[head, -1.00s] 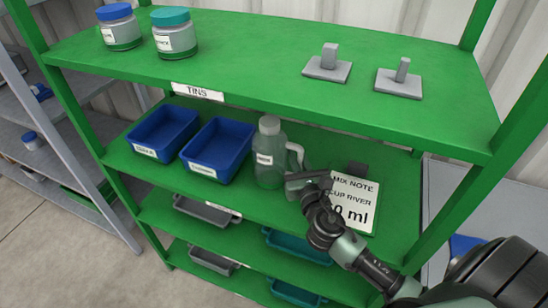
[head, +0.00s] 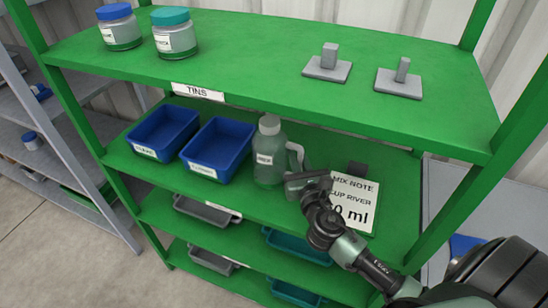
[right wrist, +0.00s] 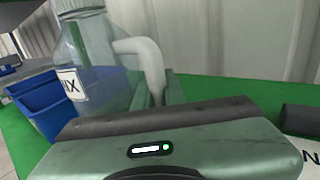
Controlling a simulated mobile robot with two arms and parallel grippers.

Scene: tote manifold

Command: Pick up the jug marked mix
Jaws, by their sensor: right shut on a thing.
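The jug (head: 268,168) is a clear, greenish bottle with a pale cap and a white handle (head: 296,155) on its right side. It stands upright on the green middle shelf. In the right wrist view the jug (right wrist: 98,55) has a white label, partly cut off, with "IX" readable. My right gripper (head: 299,181) is at the handle's lower part, just right of the jug, and is shut on the handle. My left gripper is not in view.
Two blue bins (head: 217,148) stand left of the jug. A mix note sign (head: 354,200) stands close to its right. The upper shelf (head: 250,55) overhangs the back, holding two jars (head: 175,36) and two grey blocks on plates (head: 328,66). Lower shelves hold grey and teal trays.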

